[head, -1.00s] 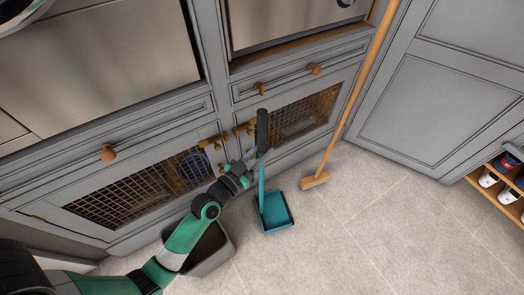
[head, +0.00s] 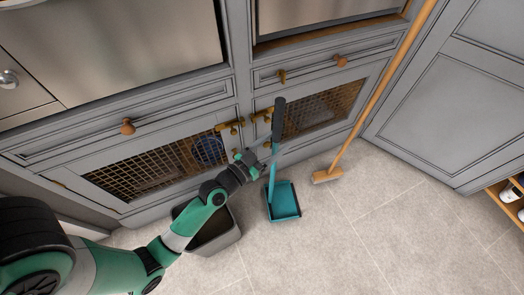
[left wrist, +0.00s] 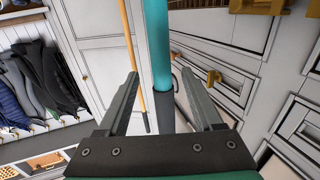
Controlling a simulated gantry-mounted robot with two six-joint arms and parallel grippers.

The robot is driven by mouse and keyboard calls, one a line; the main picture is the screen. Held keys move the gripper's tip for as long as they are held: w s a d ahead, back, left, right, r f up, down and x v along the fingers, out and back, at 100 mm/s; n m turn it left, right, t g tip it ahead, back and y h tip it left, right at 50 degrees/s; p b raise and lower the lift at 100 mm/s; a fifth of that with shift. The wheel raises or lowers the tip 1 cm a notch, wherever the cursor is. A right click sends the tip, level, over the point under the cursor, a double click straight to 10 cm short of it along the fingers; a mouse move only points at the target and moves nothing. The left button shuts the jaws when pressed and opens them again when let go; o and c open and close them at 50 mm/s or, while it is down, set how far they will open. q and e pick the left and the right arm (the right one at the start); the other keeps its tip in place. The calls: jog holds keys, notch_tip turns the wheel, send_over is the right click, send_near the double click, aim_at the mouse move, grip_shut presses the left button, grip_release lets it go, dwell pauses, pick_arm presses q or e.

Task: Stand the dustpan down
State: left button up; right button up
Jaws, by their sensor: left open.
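The long-handled dustpan stands upright on the floor in the head view, its teal pan (head: 284,203) flat on the tiles and its dark grip (head: 279,118) at the top. My left gripper (head: 268,157) is beside the teal shaft, below the dark grip. In the left wrist view the open fingers (left wrist: 160,76) lie on either side of the shaft (left wrist: 156,45), with gaps showing on both sides. My right gripper is not in view.
A broom (head: 378,87) leans in the cabinet corner, right of the dustpan. A grey bin (head: 218,243) stands on the floor, partly behind my left arm. Cabinets with mesh doors (head: 150,172) line the back. Tiled floor (head: 380,235) is clear to the right and front.

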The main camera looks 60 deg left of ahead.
pick_arm(q)
jog(key=b+v, duration=0.2)
jog(key=v, duration=0.8)
